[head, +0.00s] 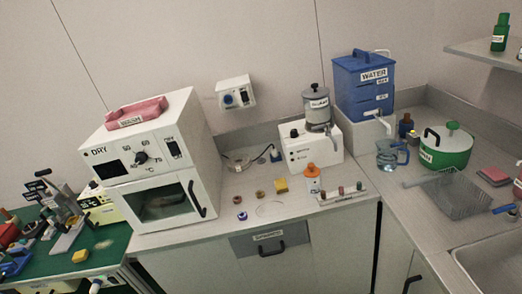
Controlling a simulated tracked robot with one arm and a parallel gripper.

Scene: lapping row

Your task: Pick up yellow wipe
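A small yellow piece (281,185), which looks like a folded wipe or a sponge, lies on the grey counter between the white oven and an orange-and-white bottle. Another small yellow piece (80,256) lies on the green bench top at the lower left. Both are too small to tell which is the wipe. My gripper does not show in the head view.
The white oven (185,140) carries a pink tray (137,112) marked WASH. The orange-capped bottle (312,180) stands close right of the counter's yellow piece. Small rings (260,194) lie left of it. The sink (495,265) is at lower right.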

